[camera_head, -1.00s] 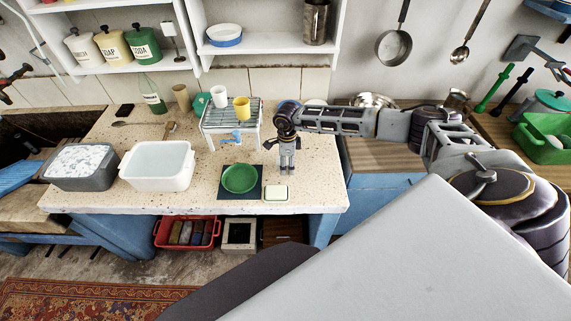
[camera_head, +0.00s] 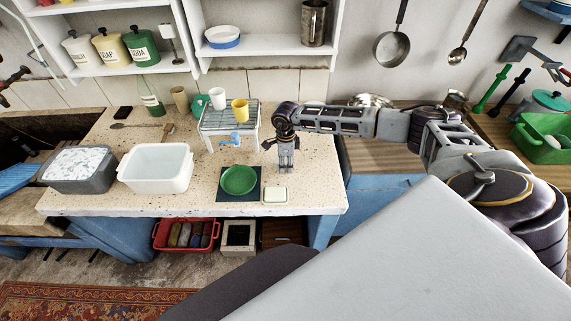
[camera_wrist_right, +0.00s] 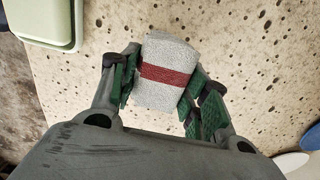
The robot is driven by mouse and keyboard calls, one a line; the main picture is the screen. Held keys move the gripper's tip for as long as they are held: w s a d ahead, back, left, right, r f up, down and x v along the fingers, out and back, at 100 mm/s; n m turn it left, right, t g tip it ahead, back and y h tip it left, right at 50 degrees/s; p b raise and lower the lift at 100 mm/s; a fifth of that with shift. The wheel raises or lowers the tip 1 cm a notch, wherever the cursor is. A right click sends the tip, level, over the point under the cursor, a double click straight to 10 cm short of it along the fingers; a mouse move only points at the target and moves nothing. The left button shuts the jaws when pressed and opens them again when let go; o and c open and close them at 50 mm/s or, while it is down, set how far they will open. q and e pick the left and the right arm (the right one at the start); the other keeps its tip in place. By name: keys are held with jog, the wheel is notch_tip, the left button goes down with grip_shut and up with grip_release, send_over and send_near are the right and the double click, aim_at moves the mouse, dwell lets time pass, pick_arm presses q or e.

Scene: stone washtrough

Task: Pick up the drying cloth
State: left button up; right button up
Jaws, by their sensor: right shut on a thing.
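The drying cloth (camera_wrist_right: 169,72) is a small folded pale grey cloth with a dark red stripe, in the right wrist view. My right gripper (camera_wrist_right: 160,88) has its green-padded fingers on both sides of the cloth and is shut on it. In the head view my right gripper (camera_head: 287,168) points down over the right part of the stone counter. I cannot make out the cloth there; the gripper hides it. Whether the cloth still touches the counter is hard to tell. My left gripper is not in view.
A green plate (camera_head: 239,180) on a dark mat (camera_head: 224,196) and a pale green dish (camera_head: 275,195) lie close by. A small rack (camera_head: 213,128) with two cups stands behind left. A white basin (camera_head: 155,180) is farther left. The counter's (camera_head: 325,197) right end is bare.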

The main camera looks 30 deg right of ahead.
aim_at(286, 161)
notch_tip(286, 161, up, 9)
jog(key=shift+r+b, duration=0.15)
jog(key=shift+b, duration=0.45)
jog(key=shift+o, duration=1.4)
jog(key=shift+c, duration=0.9)
jog(key=shift+s, duration=0.1)
